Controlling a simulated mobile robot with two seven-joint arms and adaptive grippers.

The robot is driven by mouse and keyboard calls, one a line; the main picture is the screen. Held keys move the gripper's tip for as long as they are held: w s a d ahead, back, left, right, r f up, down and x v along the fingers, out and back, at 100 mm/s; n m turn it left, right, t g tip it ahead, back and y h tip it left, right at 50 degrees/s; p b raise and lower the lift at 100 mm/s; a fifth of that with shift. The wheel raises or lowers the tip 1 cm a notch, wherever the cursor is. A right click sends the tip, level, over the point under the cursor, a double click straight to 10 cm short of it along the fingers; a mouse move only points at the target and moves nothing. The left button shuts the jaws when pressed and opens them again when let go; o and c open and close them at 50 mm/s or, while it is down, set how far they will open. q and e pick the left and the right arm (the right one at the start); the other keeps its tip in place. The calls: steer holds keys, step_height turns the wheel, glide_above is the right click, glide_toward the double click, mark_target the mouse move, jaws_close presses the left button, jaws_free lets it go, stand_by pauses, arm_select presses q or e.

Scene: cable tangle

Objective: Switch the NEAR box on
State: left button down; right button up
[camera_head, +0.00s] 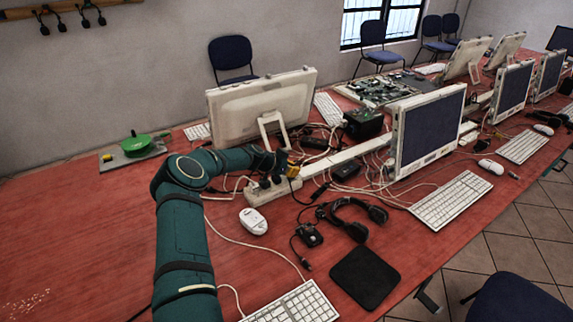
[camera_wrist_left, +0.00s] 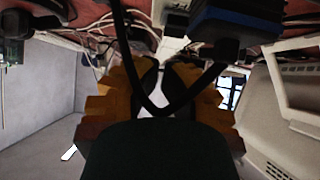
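A white power box (camera_head: 266,192) with black plugs in it lies on the red table near the middle, most likely the near box. Its switch is too small to make out. My left gripper (camera_head: 287,165), with yellow-orange fingers, is low over the far right end of this box. In the left wrist view my left gripper (camera_wrist_left: 165,75) has its dark pads a small gap apart, with a pale thing beyond the gap. A black cable (camera_wrist_left: 158,108) loops across in front of the fingers. I cannot tell if the fingers touch the box. My right gripper is not in view.
A monitor back (camera_head: 255,103) stands behind the gripper. A white mouse (camera_head: 253,221), a headset (camera_head: 352,215) and a black pad (camera_head: 365,278) lie in front. Loose cables surround the box. A green reel (camera_head: 137,143) sits at the left; the table's left part is clear.

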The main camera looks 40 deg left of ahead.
arm_select(q)
steer(key=shift+w+f, duration=0.15)
steer(key=shift+f, duration=0.75)
